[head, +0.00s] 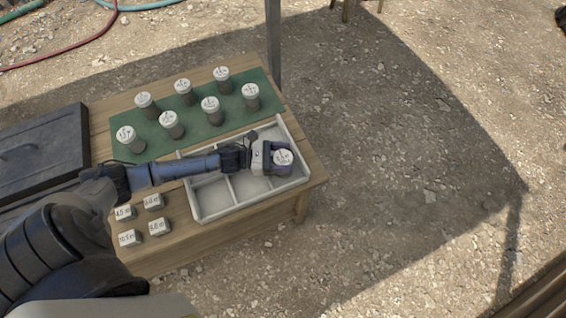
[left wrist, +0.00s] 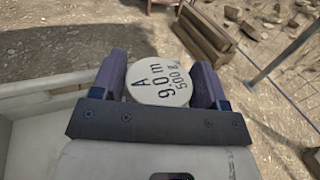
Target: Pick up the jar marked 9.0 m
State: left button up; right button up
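The jar marked 9.0 m (left wrist: 160,82) has a pale round lid reading "A 9.0 m 500 g" in the left wrist view. In the head view this jar (head: 283,157) is at the right end of the white divided tray (head: 203,213). My left gripper (head: 280,158) reaches over the tray from the left, its fingers on either side of the jar. In the left wrist view the fingers of this gripper (left wrist: 160,80) appear to touch the lid's sides. The jar's lower body is hidden, so I cannot tell whether it rests in the tray. My right gripper is not in view.
Several lidded jars stand on a green mat (head: 190,138) at the table's back. Several small labelled blocks (head: 130,238) sit at the front left. A dark lidded box (head: 40,150) lies at left. A post (head: 273,45) stands behind the table (head: 235,243). Right of the table is open gravel.

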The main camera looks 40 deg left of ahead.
pick_arm(q)
jog(key=c, duration=0.8)
jog(key=shift+r, duration=0.1)
jog(key=shift+r, duration=0.1)
